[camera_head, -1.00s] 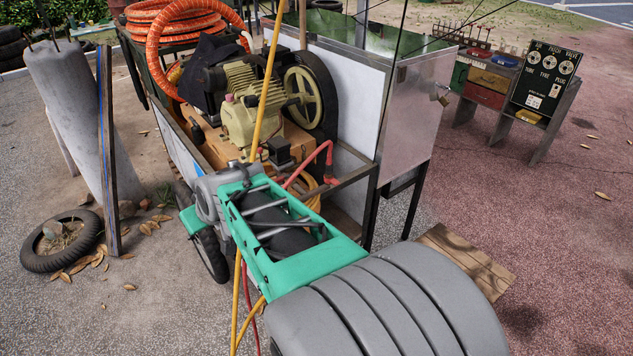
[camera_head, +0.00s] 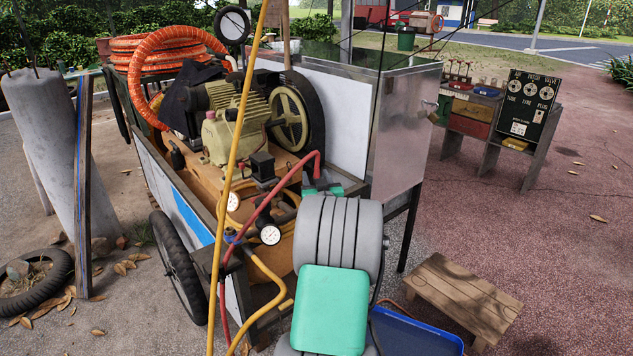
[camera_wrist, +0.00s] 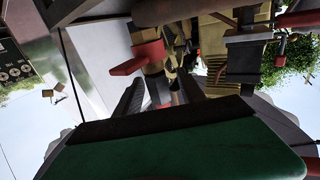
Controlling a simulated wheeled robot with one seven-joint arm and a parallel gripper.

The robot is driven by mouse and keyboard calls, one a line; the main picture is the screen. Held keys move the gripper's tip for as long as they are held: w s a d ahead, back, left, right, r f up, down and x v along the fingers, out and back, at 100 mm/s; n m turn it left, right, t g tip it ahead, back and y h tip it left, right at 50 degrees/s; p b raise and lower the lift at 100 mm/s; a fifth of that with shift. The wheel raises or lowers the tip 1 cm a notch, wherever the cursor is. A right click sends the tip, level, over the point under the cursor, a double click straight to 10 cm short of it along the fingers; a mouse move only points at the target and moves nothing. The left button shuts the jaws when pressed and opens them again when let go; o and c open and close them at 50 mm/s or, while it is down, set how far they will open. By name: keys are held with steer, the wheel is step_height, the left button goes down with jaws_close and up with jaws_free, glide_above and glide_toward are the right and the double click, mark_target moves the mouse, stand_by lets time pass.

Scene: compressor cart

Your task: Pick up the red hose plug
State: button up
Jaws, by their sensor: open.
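In the wrist view my gripper (camera_wrist: 162,94) is open, with its two dark fingers apart. A red, handle-like part (camera_wrist: 138,59) on a brass fitting (camera_wrist: 157,84) is just beyond the fingers; I cannot tell if it is the red hose plug. More red shows low between the fingers, partly hidden. In the head view my grey and teal arm reaches over the cart's near end and hides my gripper. A red hose (camera_head: 291,181) curves from the gauges up toward the arm; no plug can be made out there.
The compressor (camera_head: 230,130) sits on the cart, with a yellow hose (camera_head: 262,266) and gauges (camera_head: 270,235) at its near end. A metal panel (camera_head: 402,125) stands close to the arm. A wooden stool (camera_head: 462,295) and a blue tray (camera_head: 415,335) are at lower right.

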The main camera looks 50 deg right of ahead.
steer(key=shift+w+d+r, duration=0.1)
steer(key=shift+w+d, duration=0.4)
steer(key=shift+w, duration=0.05)
steer(key=shift+c, duration=0.2)
jaws_close()
